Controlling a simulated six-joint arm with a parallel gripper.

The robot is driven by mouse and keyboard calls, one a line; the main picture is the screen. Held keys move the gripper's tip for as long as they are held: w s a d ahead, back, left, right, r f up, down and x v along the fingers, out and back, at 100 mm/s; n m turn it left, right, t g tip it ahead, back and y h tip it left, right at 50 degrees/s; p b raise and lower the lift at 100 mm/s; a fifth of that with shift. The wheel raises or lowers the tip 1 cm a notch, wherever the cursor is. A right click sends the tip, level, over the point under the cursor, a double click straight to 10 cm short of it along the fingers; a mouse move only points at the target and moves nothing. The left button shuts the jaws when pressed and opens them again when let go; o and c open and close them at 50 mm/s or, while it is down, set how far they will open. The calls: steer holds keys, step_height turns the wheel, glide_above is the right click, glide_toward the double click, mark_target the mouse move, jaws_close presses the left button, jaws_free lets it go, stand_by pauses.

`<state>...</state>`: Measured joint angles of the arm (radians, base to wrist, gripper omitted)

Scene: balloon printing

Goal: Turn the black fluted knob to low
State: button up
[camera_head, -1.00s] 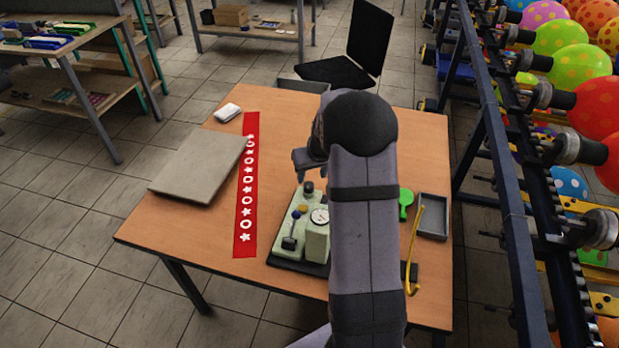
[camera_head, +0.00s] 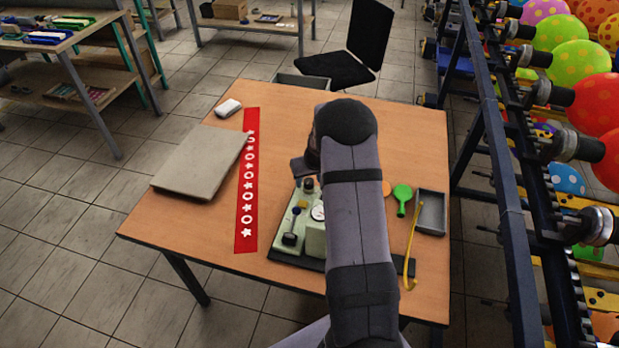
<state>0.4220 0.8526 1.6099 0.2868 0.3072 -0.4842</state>
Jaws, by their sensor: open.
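A pale green control panel (camera_head: 282,246) on a dark base stands near the front middle of the table. A small black knob (camera_head: 308,185) sits at its back edge; its fluting and pointer are too small to read. A white round gauge (camera_head: 318,212) is partly hidden by my arm. My gripper (camera_head: 300,168) shows only in part beside my arm, just above and behind the black knob. It is open, and I see nothing in it. Contact with the knob cannot be told.
A red strip with white shapes (camera_head: 247,190) and a grey slab (camera_head: 200,162) lie left of the panel. A balloon rack (camera_head: 500,180) stands right.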

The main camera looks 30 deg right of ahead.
steer(key=c, duration=1.1)
steer(key=shift+o, duration=0.2)
steer(key=shift+f, duration=0.1)
